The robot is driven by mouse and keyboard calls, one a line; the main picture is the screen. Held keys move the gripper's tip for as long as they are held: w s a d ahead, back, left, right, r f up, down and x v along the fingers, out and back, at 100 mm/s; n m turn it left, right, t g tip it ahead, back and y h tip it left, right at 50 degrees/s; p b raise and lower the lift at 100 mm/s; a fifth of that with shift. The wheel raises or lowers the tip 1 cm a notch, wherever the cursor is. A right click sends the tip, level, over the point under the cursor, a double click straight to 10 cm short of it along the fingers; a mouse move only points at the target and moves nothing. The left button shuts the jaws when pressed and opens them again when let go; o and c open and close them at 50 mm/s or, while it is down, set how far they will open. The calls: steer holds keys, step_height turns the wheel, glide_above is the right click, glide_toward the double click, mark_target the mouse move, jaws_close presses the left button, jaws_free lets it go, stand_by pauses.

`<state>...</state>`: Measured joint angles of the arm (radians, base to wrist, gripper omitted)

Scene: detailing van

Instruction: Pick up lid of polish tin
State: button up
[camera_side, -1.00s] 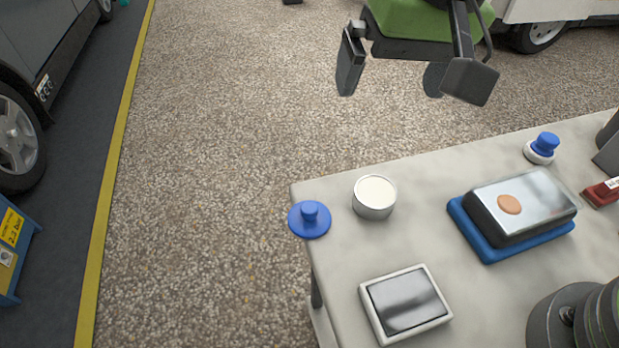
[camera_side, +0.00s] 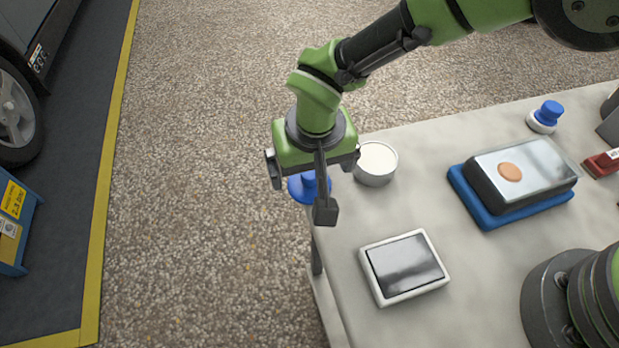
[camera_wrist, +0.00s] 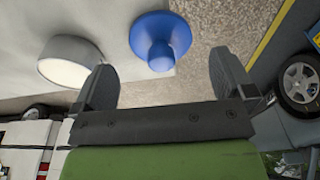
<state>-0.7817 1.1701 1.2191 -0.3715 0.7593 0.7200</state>
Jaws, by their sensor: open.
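My gripper (camera_side: 299,196) is open and empty, apparently above the lid, fingers either side of the knob (camera_wrist: 161,58). Contact cannot be told.
The table (camera_side: 440,150) also holds a white-framed dark tray (camera_side: 405,267), a metal block on a blue base (camera_side: 520,190), a small white pot with a blue top (camera_side: 544,117) and a red item (camera_side: 603,162). Left of the table is open gravel floor.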

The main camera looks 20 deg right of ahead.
mark_target(310, 174)
steer(key=shift+w+f, duration=0.2)
steer(key=shift+f, duration=1.35)
steer(key=c, duration=0.9)
step_height(310, 174, up, 9)
steer(key=shift+w+d+r, duration=0.1)
steer(key=shift+c, duration=0.2)
steer(key=d+m, duration=0.1)
steer(key=d, duration=0.2)
steer(key=d+r+m, duration=0.1)
steer(key=d, duration=0.6)
steer(key=shift+d+r+m, duration=0.1)
steer(key=shift+r+m, duration=0.1)
steer(key=shift+m, duration=0.2)
steer(key=shift+d, duration=0.25)
steer(key=shift+f, duration=3.2)
